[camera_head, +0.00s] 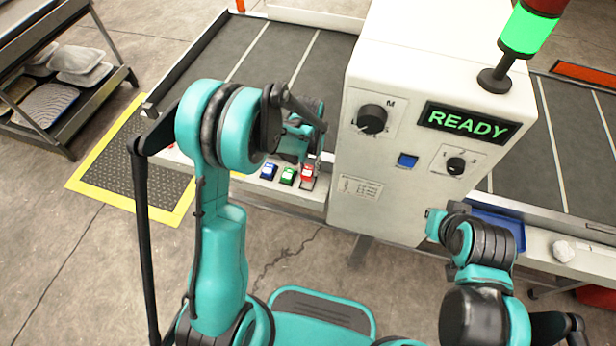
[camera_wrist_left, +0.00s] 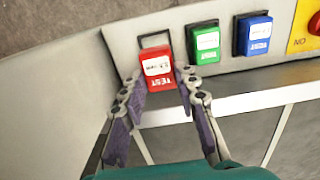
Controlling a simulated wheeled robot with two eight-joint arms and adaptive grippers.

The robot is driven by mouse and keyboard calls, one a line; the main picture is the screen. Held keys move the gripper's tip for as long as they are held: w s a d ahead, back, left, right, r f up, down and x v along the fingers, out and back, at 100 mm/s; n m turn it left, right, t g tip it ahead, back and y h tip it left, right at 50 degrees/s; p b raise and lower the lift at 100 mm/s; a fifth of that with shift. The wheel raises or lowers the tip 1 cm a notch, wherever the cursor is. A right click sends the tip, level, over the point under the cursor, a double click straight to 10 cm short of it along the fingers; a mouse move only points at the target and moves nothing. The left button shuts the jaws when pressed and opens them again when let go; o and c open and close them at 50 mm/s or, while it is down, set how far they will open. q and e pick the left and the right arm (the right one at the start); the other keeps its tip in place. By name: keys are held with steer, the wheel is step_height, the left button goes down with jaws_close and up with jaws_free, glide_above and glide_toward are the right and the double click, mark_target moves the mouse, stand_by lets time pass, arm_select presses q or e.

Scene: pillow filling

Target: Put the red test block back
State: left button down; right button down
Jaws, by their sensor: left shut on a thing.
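The red test block (camera_head: 307,171) is at the right end of a short row on the machine's front ledge. It also shows in the left wrist view (camera_wrist_left: 157,68), with a white label and "TEST" on it. My left gripper (camera_wrist_left: 161,80) has one finger on each side of the red block and is shut on it. The block is at the framed dark slot (camera_wrist_left: 152,40), overlapping its lower part; I cannot tell how deep it sits. In the head view the left gripper (camera_head: 308,150) is partly hidden by its own arm. My right gripper (camera_head: 434,224) is mostly hidden beside the cabinet.
A green block (camera_wrist_left: 206,42) and a blue block (camera_wrist_left: 253,35) sit in neighbouring slots. The white cabinet (camera_head: 400,190) with a READY display (camera_head: 468,123) stands close to the right. A blue tray (camera_head: 500,218) lies beyond the right arm. A rack (camera_head: 75,95) stands far left.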

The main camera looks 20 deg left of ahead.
mark_target(309, 170)
arm_select(q)
steer(key=shift+s+d+f, duration=0.15)
steer(key=shift+s+f, duration=0.1)
steer(key=shift+f, duration=0.45)
step_height(309, 170, down, 3)
steer(key=shift+w+b, duration=0.1)
steer(key=shift+b, duration=0.7)
steer(key=shift+r, duration=0.2)
steer(key=shift+f, duration=0.15)
steer(key=c, duration=1.1)
jaws_free()
steer(key=shift+c, duration=0.2)
